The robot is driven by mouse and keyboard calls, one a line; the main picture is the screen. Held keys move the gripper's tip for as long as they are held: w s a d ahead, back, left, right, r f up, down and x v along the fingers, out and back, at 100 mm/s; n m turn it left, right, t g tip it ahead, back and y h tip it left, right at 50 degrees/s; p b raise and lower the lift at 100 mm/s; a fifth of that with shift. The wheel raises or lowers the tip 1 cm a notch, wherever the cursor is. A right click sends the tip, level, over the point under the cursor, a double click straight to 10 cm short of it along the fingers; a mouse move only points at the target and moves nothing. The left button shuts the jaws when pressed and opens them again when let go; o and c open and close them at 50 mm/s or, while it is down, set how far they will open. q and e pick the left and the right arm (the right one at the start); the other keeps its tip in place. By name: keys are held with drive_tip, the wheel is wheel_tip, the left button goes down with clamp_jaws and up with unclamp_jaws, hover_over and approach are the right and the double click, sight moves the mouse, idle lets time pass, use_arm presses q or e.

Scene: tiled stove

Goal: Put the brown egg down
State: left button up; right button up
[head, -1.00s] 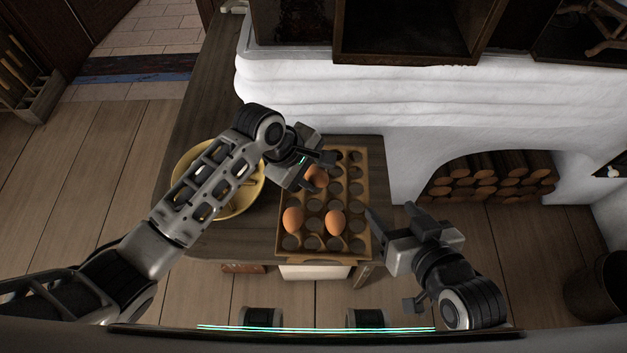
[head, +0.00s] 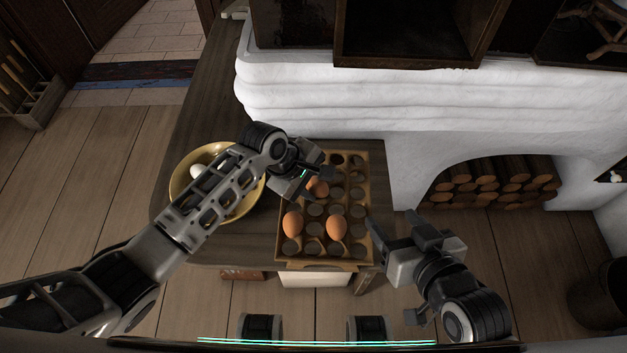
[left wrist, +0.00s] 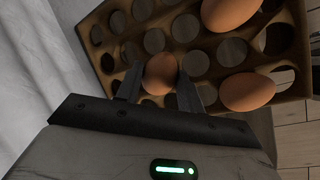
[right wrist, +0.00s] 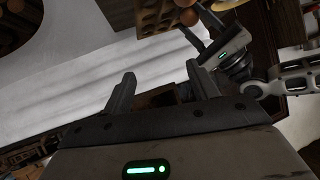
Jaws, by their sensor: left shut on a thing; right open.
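A brown egg (left wrist: 160,74) is between the fingers of my left gripper (left wrist: 160,92), which is shut on it. In the head view this egg (head: 317,188) shows just below the left gripper (head: 318,176), over the wooden egg tray (head: 364,200). I cannot tell whether it touches a tray hole. Two other brown eggs, one left (head: 293,224) and one right (head: 336,226), sit in the tray's front part. My right gripper (head: 393,226) is open and empty, right of the tray; its fingers also show apart in the right wrist view (right wrist: 165,90).
A yellow bowl (head: 181,197) with white eggs (head: 197,171) stands left of the tray, partly hidden by my left arm. The white stove (head: 300,100) rises behind the table (head: 200,125). Several tray holes are empty. Firewood (head: 490,195) lies in the stove's arch at right.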

use_arm(q)
drive_tip(key=shift+s+a+f, duration=0.1)
drive_tip(key=shift+s+f, duration=0.1)
drive_tip(key=shift+f, duration=0.35)
drive_tip(key=o, duration=0.4)
drive_tip(key=shift+s+f, duration=0.1)
drive_tip(key=shift+f, duration=0.05)
use_arm(e)
drive_tip(key=shift+f, duration=0.15)
use_arm(q)
drive_tip(key=shift+r, duration=0.3)
drive_tip(key=d+p+v, duration=0.1)
drive_tip(key=p+v, duration=0.2)
drive_tip(key=v, duration=0.9)
drive_tip(key=s+m+t, duration=0.1)
drive_tip(key=s+f+m+t, duration=0.1)
drive_tip(key=m, duration=0.1)
drive_tip(key=s+f+m+t+h, duration=0.1)
drive_tip(key=s, duration=0.1)
drive_tip(key=shift+a+f+t, duration=0.15)
drive_tip(key=shift+a+t, duration=0.25)
drive_tip(key=s+a+r+m+t+y, duration=0.2)
drive_tip(key=s+a+m+t, duration=0.3)
drive_tip(key=s+a+m, duration=0.2)
drive_tip(key=shift+a+r+m+t, duration=0.3)
drive_tip(key=shift+a+m+t, duration=0.1)
drive_tip(key=shift+a+m, duration=0.1)
use_arm(e)
drive_tip(key=shift+d+r, duration=0.1)
drive_tip(key=shift+r, duration=0.65)
